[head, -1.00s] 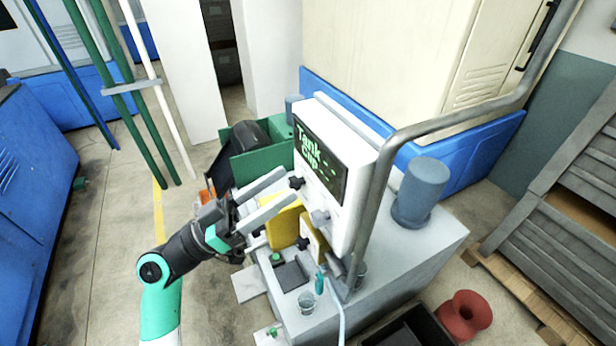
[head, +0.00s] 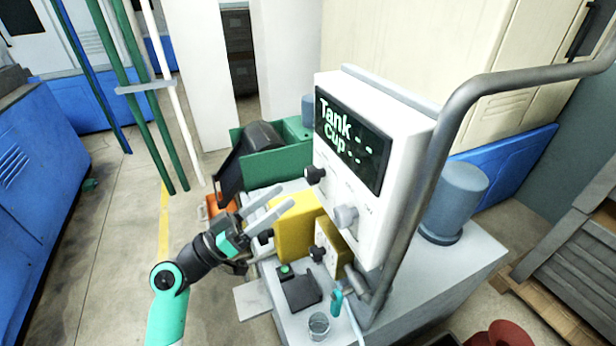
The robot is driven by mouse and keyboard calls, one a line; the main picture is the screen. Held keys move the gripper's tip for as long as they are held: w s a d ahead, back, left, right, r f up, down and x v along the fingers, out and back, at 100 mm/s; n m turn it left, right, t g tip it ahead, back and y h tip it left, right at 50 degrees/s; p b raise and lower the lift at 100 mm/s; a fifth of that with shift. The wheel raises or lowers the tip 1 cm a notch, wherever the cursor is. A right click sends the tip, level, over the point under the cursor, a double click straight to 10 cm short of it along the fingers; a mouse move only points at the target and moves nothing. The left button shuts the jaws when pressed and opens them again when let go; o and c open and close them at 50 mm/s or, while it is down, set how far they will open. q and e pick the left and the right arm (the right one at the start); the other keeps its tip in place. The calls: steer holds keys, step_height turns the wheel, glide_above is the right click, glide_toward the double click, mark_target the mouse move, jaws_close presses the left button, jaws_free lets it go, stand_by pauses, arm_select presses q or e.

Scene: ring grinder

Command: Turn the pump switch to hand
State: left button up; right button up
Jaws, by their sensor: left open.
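A white control panel (head: 395,135) has a dark screen (head: 350,146) reading "Tank" and "Cup". Below the screen are a black knob (head: 315,175) at the left and a grey knob (head: 346,217) to its right. The small lettering around them is too blurred to read. Another black knob (head: 318,254) is on a small pale plate beside a yellow box (head: 296,226). I cannot tell which knob is the pump switch. My left gripper (head: 286,197) is open and empty, in front of the yellow box and left of the panel knobs, apparently apart from them. My right gripper is out of view.
A thick grey pipe (head: 436,170) runs up past the panel's right side. A clear cup (head: 318,325) and a dark pad with a green button (head: 300,287) sit on the grey bench. A blue-grey cylinder (head: 452,200) stands behind. Floor at the left is open.

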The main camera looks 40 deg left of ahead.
mark_target(306, 178)
arm_select(q)
steer(key=x, duration=0.8)
jaws_close()
